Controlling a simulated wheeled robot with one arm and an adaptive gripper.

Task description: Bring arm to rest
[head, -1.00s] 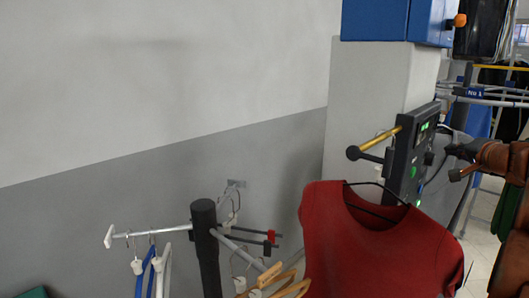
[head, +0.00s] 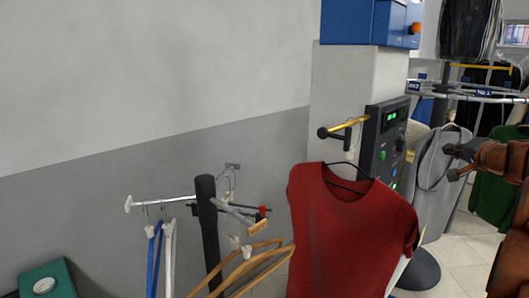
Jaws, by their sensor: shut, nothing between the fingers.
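My gripper (head: 460,152) shows at the right edge of the head view, at the end of my brown-orange arm. Its dark fingers point left and are shut, with nothing held. It is in front of a grey garment on a hanger (head: 440,165) as seen from here; I cannot tell the distance between them. Most of my arm is cut off by the right edge.
A red T-shirt (head: 345,235) hangs below a yellow bar (head: 345,125) beside a dark control panel (head: 382,150). A dark rack post (head: 208,225) with hangers stands left. A blue box (head: 370,22) is above. Garment racks (head: 470,93) stand behind my arm.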

